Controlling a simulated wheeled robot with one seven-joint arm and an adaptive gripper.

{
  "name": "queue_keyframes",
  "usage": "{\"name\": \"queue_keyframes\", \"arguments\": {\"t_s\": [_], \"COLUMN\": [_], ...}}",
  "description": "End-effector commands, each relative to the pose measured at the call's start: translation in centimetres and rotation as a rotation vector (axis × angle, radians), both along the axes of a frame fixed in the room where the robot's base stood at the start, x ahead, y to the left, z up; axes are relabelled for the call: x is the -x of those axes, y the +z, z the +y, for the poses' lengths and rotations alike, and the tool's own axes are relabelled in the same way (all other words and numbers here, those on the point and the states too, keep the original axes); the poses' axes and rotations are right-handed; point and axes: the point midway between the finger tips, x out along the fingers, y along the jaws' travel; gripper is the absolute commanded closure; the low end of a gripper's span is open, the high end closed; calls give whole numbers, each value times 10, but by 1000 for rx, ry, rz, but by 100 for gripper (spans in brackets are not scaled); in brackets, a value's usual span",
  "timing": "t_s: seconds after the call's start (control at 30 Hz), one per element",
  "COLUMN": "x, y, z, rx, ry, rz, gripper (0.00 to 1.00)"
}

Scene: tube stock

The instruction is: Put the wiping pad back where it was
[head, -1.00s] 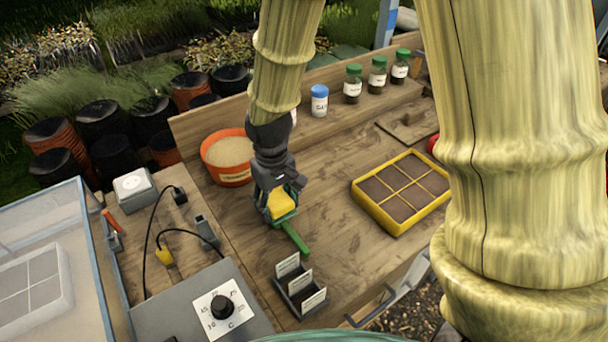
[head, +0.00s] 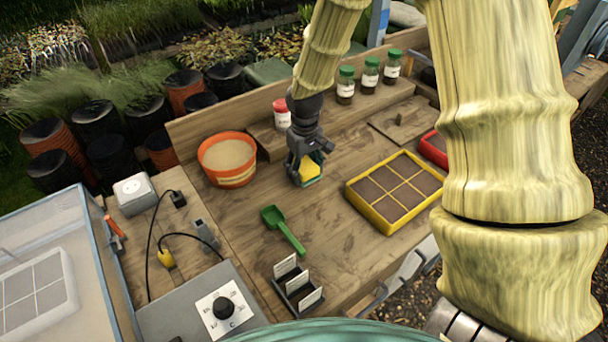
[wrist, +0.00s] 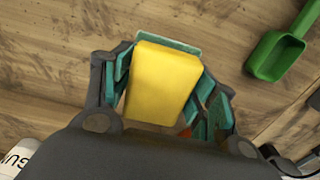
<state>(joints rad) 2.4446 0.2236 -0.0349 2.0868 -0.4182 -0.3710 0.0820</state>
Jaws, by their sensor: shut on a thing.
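The wiping pad (wrist: 162,82) is a yellow block with a pale green layer at its far edge in the wrist view. In the head view the pad (head: 310,169) shows as a small yellow patch between the fingers. My gripper (head: 306,178) is shut on it, its teal-lined fingers on both sides of the pad. The gripper is over the middle of the bench, between the orange tub and the yellow tray. Whether the pad touches the wood is hard to tell.
A green scoop (head: 283,230) lies in front of the gripper. The orange tub (head: 228,158) is left, the yellow-rimmed tray (head: 398,190) right. A red-capped jar (head: 282,114) stands behind, several green-capped jars farther right. Card holder (head: 297,287) is at the front. Bare wood lies between scoop and tray.

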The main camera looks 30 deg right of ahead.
Motion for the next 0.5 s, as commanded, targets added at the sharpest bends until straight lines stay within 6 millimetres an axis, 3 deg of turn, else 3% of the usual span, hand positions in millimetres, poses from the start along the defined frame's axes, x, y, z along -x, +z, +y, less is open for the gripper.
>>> {"name": "queue_keyframes", "arguments": {"t_s": [0.5], "x": [0], "y": [-34], "z": [1], "rx": [0], "ry": [1], "rz": [0], "gripper": [68]}}
